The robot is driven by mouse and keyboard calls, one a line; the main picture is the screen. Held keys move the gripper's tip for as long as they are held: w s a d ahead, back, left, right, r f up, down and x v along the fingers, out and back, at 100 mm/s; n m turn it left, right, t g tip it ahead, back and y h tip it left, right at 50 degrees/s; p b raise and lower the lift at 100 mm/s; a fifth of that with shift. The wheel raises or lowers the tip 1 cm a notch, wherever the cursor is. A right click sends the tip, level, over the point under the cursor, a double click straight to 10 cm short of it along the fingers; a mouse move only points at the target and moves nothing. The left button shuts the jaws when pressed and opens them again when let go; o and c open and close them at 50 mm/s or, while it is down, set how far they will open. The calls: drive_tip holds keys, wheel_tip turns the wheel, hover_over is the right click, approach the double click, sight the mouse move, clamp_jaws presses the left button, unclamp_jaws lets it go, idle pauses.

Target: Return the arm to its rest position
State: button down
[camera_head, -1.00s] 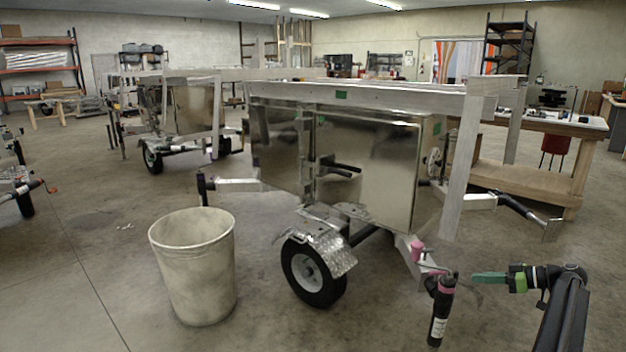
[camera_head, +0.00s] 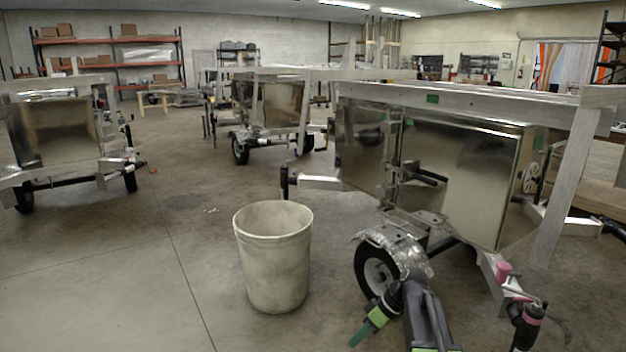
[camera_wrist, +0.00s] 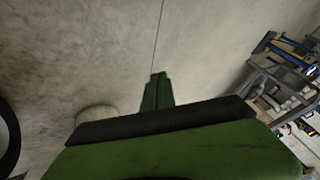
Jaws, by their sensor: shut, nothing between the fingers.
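My gripper (camera_head: 361,334) is low in the head view, at the end of my dark arm. Its green fingers are shut with nothing between them and point down and to the left. They are in front of the near trailer's wheel and to the right of the bin in the picture. In the wrist view the closed green fingertips (camera_wrist: 158,90) point over bare concrete floor. My arm is bent, with the forearm folded downward.
A grey bin (camera_head: 273,258) stands on the floor left of my gripper. The near aluminium trailer (camera_head: 455,170) is behind my arm, its wheel (camera_head: 376,275) close by. A pink-and-black fitting (camera_head: 527,325) is at right. Open floor lies at left; other trailers stand farther back.

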drive_tip(key=s+a+f+m+h, duration=0.2)
drive_tip(key=s+a+f+h, duration=0.1)
drive_tip(key=s, duration=0.4)
drive_tip(key=s+d+f+m+h, duration=0.1)
drive_tip(key=s+d+m+h, duration=0.25)
drive_tip(key=d+m, duration=0.4)
wheel_tip(320, 180, up, 38)
drive_tip(key=p, duration=3.8)
drive_tip(key=shift+w+a+m, duration=0.25)
drive_tip(key=shift+a+m, duration=0.15)
drive_tip(key=shift+m, duration=0.05)
